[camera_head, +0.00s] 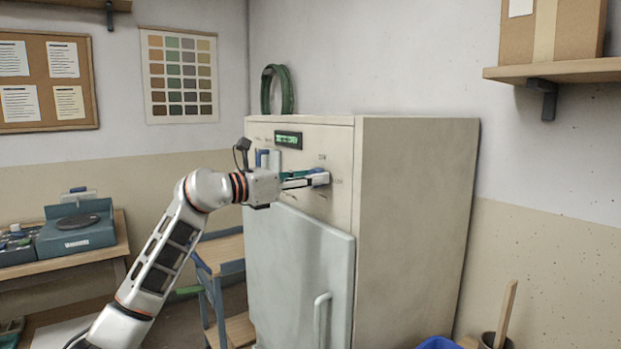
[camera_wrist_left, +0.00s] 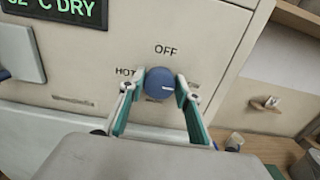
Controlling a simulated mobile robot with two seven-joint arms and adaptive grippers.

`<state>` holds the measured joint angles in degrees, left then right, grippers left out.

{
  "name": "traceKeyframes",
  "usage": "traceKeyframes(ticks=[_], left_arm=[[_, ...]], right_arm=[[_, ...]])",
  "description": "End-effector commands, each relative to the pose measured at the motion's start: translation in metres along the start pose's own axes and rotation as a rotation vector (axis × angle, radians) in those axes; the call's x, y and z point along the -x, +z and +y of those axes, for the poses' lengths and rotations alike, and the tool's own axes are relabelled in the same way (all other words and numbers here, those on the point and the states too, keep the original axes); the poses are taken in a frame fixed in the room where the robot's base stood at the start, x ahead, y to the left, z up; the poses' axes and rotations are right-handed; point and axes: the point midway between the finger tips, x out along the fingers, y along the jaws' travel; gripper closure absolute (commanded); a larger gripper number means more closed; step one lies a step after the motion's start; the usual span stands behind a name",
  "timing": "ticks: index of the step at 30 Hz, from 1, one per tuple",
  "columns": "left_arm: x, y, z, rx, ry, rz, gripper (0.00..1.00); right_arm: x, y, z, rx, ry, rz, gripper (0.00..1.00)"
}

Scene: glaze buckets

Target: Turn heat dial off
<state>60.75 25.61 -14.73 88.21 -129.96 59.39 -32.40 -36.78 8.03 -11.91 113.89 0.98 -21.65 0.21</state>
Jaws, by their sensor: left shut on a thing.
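The blue round heat dial (camera_wrist_left: 161,84) sits on the cream front panel of the cabinet (camera_head: 415,210). "OFF" is printed above it and "HOT" to its left; the label at its right is partly hidden. The dial's white mark points right, not up at "OFF". My left gripper (camera_head: 323,179) reaches the panel, shut on the dial with one finger at each side; its fingers also show in the left wrist view (camera_wrist_left: 159,88). In the head view the gripper hides the dial. My right gripper is in neither view.
A green-lit display (camera_head: 288,139) sits on the panel left of the dial and reads "DRY" in the wrist view. The cabinet's pale door (camera_head: 305,265) is closed below. A wooden-topped blue stand (camera_head: 221,250) is behind my arm.

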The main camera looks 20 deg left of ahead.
Motion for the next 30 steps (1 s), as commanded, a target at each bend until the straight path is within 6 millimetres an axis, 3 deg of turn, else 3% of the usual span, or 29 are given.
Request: traceKeyframes(ticks=[11,30], left_arm=[[0.001,0.004,0.0,0.105,0.0,0.0,0.89],[0.0,0.001,0.003,0.681,0.001,0.004,0.89]], right_arm=[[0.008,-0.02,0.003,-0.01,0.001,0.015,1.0],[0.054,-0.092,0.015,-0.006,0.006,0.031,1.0]])
